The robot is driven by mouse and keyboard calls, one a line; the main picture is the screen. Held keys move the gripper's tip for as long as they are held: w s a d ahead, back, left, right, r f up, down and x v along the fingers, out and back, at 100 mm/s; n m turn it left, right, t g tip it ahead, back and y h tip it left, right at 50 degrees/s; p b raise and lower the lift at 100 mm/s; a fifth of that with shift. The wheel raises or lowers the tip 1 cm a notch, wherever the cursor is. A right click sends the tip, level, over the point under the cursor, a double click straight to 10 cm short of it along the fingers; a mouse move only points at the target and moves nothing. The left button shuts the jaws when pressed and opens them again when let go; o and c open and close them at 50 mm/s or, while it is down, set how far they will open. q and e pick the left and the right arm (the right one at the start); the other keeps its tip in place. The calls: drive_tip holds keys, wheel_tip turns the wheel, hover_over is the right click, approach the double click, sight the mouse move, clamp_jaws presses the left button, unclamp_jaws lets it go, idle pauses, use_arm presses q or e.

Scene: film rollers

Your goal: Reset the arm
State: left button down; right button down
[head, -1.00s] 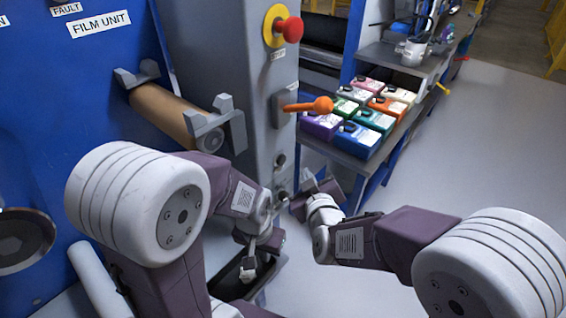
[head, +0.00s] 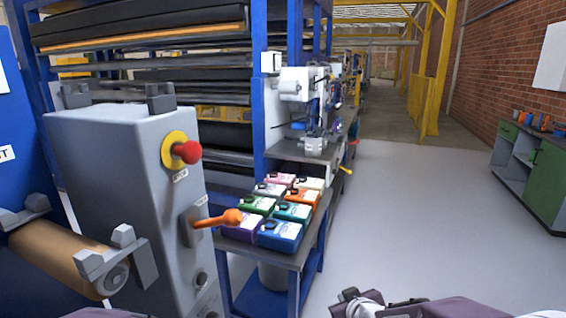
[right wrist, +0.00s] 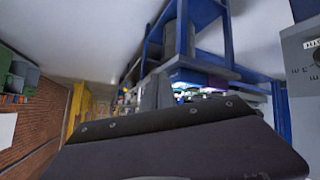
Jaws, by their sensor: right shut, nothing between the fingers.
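My right gripper (right wrist: 157,92) is shut and empty at the middle of the right wrist view, behind my wide dark wrist housing. In the head view the end of my right arm (head: 352,300) shows at the bottom edge, right of centre, apart from anything else. My left gripper is out of the head view; only a sliver of my purple arm shows at the bottom left. A brown film roller (head: 62,262) rests in grey brackets at the lower left. The grey machine column (head: 125,170) carries a red stop button (head: 187,152) and an orange lever (head: 222,219).
Several coloured cartridges (head: 280,235) lie on a low blue-framed bench (head: 318,240) right of the column. Black rolls (head: 140,57) fill the rack behind. Open grey floor (head: 410,220) lies to the right, with a green cabinet (head: 543,180) by the brick wall.

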drive_tip(key=s+d+f+m+g, duration=0.15)
drive_tip(key=s+f+g, duration=0.3)
drive_tip(key=s, duration=0.45)
drive_tip(key=s+d+f+m+g, duration=0.1)
drive_tip(key=s+f+m+g, duration=0.1)
drive_tip(key=s+f+g, duration=0.45)
drive_tip(key=s+r+t+p, duration=0.2)
drive_tip(key=s+r+p, duration=0.1)
drive_tip(key=r+p, duration=1.5)
wheel_tip(320, 180, up, 2)
drive_tip(key=shift+s+m, duration=0.15)
drive_tip(key=shift+m, duration=0.2)
